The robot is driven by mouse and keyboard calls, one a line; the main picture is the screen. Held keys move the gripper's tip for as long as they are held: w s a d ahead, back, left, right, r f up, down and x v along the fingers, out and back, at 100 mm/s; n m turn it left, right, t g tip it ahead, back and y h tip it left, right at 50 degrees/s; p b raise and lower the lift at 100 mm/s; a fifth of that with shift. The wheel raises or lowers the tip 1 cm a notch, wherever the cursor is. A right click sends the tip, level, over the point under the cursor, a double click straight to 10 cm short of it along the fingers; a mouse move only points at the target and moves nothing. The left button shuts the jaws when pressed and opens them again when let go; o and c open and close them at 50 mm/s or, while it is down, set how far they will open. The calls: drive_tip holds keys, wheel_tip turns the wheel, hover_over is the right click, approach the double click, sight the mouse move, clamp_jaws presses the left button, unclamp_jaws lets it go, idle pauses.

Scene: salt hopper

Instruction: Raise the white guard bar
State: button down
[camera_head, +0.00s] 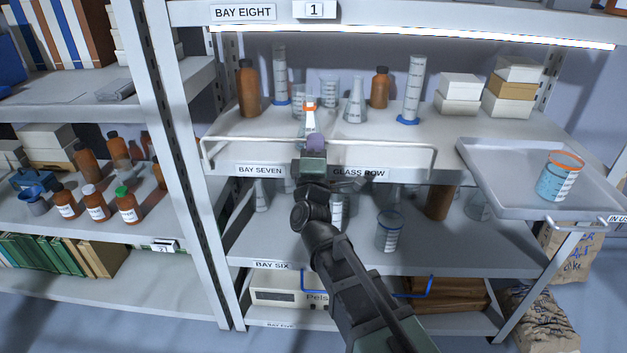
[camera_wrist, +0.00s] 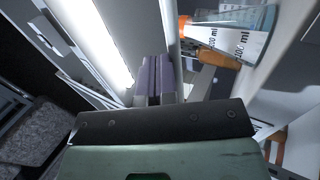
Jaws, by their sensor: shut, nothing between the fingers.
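The white guard bar (camera_head: 240,138) runs along the front of the Bay Seven shelf (camera_head: 225,172), a little above its edge, with bent ends at left and right. My gripper (camera_head: 315,141) is in front of the middle of the bar, its purple fingertips overlapping it in the picture. I cannot tell whether they touch it. In the wrist view the two purple fingers (camera_wrist: 153,78) are together with nothing between them. My gripper and arm hide the middle of the bar.
A flask with an orange collar (camera_head: 310,118) stands just behind my gripper. Brown bottles (camera_head: 249,88), cylinders (camera_head: 413,88) and white boxes (camera_head: 459,90) stand farther back. A grey tray (camera_head: 490,160) with an orange-rimmed beaker (camera_head: 558,178) juts out at right. A lit strip (camera_head: 420,38) is overhead.

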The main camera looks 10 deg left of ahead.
drive_tip(key=s+d+f+m+t+b, duration=0.1)
drive_tip(key=s+f+m+b, duration=0.3)
drive_tip(key=s+m, duration=0.4)
drive_tip(key=s+d+f+m+t+b, duration=0.1)
drive_tip(key=s+f+m+b, duration=0.3)
drive_tip(key=m, duration=0.6)
drive_tip(key=w+a+f+p+x, duration=0.1)
drive_tip(key=p+x, duration=0.3)
drive_tip(key=x, duration=0.8)
drive_tip(key=shift+w+p, duration=0.35)
drive_tip(key=shift+w, duration=0.05)
drive_tip(key=shift+f, duration=0.1)
